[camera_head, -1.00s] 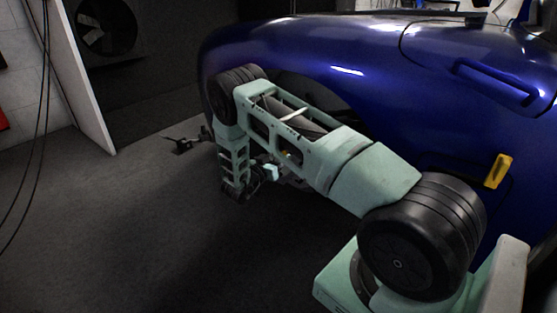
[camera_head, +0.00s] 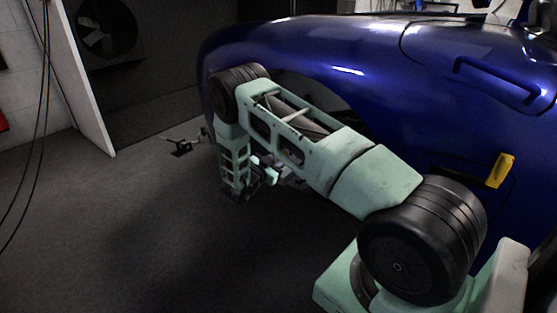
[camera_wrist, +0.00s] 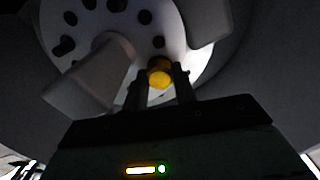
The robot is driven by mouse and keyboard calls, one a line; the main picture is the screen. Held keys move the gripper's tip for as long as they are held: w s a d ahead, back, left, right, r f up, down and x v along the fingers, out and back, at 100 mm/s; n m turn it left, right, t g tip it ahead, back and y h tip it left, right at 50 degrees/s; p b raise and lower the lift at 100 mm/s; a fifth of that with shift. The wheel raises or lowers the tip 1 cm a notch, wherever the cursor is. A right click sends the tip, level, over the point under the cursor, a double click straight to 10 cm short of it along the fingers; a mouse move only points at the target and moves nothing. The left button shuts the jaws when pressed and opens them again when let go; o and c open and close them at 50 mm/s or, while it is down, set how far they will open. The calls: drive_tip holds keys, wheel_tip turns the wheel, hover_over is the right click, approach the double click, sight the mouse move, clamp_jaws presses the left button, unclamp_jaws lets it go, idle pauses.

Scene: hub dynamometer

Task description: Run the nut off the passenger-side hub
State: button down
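The hub (camera_wrist: 178,22) is a pale round disc with dark holes, at the top of the wrist view. A yellow nut (camera_wrist: 160,72) shows at its lower part. My gripper (camera_wrist: 160,78) has one dark finger on each side of the nut, with the nut filling most of the space between them. I cannot tell whether the fingers touch it. In the head view my arm reaches into the wheel arch of the blue car (camera_head: 300,50), and my own arm links mostly hide the hub and nut.
Pale blocky parts (camera_wrist: 90,78) flank the hub at left and upper right. A yellow handle-like piece (camera_head: 500,170) sticks out from the car's side. A small dark stand (camera_head: 181,147) is on the floor beyond my arm.

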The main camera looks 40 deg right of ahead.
drive_tip(key=n+p, duration=0.5)
drive_tip(key=n, duration=1.9)
drive_tip(key=shift+a+p, duration=0.15)
drive_tip(key=shift+p, duration=0.2)
drive_tip(key=c, duration=1.3)
unclamp_jaws()
